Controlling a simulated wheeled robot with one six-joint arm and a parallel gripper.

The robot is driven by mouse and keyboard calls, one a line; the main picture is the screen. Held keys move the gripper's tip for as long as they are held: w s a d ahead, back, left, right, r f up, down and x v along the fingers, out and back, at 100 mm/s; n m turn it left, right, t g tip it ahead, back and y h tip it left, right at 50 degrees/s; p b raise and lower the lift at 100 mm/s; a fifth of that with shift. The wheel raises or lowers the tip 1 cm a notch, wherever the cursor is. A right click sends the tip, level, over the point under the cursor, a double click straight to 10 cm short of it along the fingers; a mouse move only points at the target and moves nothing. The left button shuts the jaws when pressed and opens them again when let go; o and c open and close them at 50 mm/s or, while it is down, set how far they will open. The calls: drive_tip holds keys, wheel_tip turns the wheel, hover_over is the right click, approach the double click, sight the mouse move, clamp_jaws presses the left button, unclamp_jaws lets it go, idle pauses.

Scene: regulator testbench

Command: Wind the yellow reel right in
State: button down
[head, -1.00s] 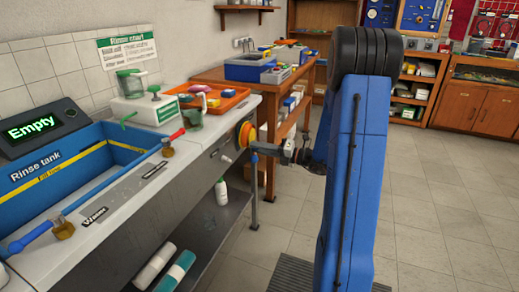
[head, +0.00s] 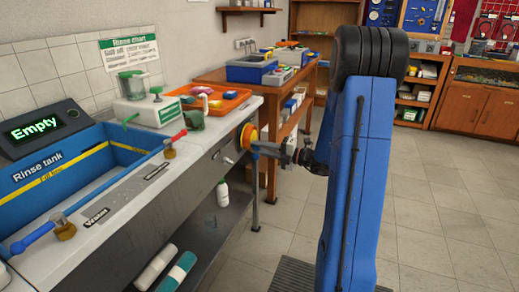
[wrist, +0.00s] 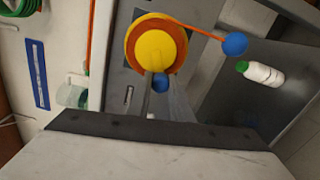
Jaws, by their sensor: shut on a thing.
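The yellow reel (head: 246,136), with an orange rim, is on the bench's front face, left of my gripper in the head view. In the wrist view the yellow reel (wrist: 155,49) faces me from the upper middle. An orange line (wrist: 200,31) runs from it to a blue ball (wrist: 235,44). A second blue knob (wrist: 160,84) sits at the reel's edge between my gripper's fingers (wrist: 159,90). My gripper (head: 258,149) is shut at the reel, seemingly on this knob; the exact grip is partly hidden.
The bench (head: 190,165) holds a blue rinse tank (head: 70,180) and an orange tray (head: 215,103). A white bottle (head: 222,193) with a green cap stands on the lower shelf (head: 215,225). A wooden table (head: 220,81) is behind. Floor to the right is clear.

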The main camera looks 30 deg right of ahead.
drive_tip(key=c, duration=1.6)
unclamp_jaws()
drive_tip(key=v, duration=1.7)
drive_tip(key=shift+s+d, duration=0.2)
